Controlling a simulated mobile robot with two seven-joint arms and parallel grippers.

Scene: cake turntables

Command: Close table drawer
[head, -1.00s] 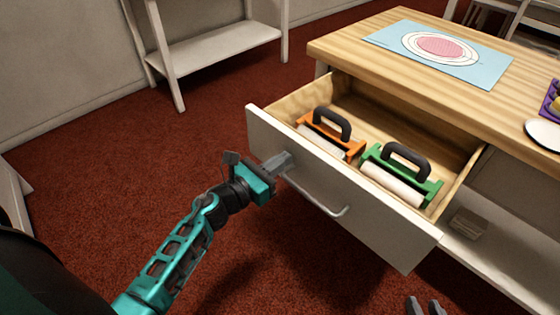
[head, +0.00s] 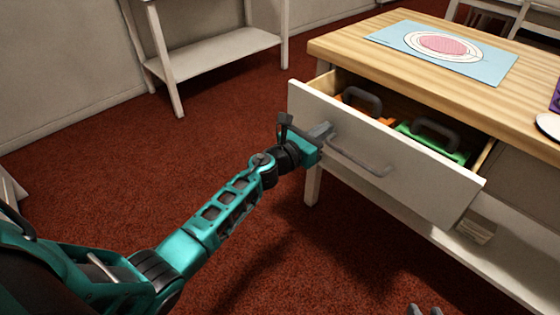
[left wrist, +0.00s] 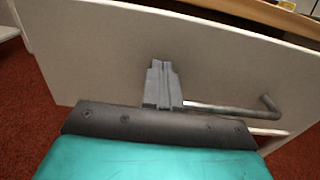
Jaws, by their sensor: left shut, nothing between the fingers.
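The table drawer (head: 400,160) is partly open, its white front standing out from the wooden table (head: 400,65). A grey bar handle (head: 358,160) runs across the front. My left gripper (head: 325,131) is shut and empty, its fingertips at the drawer front by the handle's left end. In the left wrist view the shut fingers (left wrist: 162,85) point at the drawer front (left wrist: 110,50), with the handle (left wrist: 230,110) to their right. Whether they press on the front is hard to tell. The fingertips of my right gripper (head: 424,310) just show at the bottom edge.
Inside the drawer are an orange tool (head: 368,105) and a green tool (head: 435,140) with dark handles. A blue mat (head: 480,72) lies on the tabletop, with a white plate (head: 548,124) at the right. A white shelf (head: 215,50) stands behind on the red carpet.

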